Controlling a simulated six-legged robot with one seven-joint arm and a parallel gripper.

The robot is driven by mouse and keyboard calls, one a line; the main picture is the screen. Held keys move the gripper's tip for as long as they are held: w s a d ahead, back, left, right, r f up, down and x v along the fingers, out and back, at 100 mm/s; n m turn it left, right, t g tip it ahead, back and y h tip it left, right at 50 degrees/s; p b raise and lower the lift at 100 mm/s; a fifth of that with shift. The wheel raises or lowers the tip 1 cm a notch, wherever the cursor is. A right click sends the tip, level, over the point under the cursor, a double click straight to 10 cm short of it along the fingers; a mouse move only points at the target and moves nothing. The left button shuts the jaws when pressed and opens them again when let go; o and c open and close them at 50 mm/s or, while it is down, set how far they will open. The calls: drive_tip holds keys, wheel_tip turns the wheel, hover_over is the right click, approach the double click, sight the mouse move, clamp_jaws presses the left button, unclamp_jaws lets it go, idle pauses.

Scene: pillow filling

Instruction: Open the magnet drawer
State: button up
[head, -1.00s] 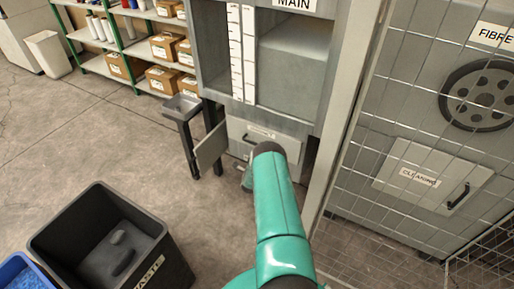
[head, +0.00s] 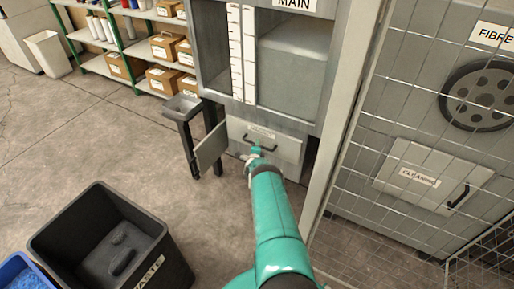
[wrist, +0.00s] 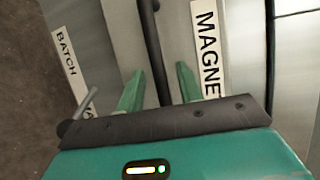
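The magnet drawer (head: 285,146) is a grey front low in the machine under the MAIN compartment, with a dark bar handle (head: 262,134). It looks shut in the head view. In the wrist view its label (wrist: 208,50), reading "MAGNE" with the rest cut off, lies right of the dark handle bar (wrist: 152,50). My gripper (wrist: 160,68) has its two green fingers apart, one on each side of the bar, with gaps on both sides. In the head view my gripper (head: 255,152) is at the drawer's front, just below the handle.
A grey hinged panel (head: 211,147) stands out left of the drawer, beside a small dark stand (head: 183,110). A metal post and wire mesh fence (head: 400,140) are on the right. A black waste bin (head: 165,245) stands at lower left. The floor between is clear.

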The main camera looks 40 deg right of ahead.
clamp_jaws()
drive_tip(key=shift+a, duration=0.1)
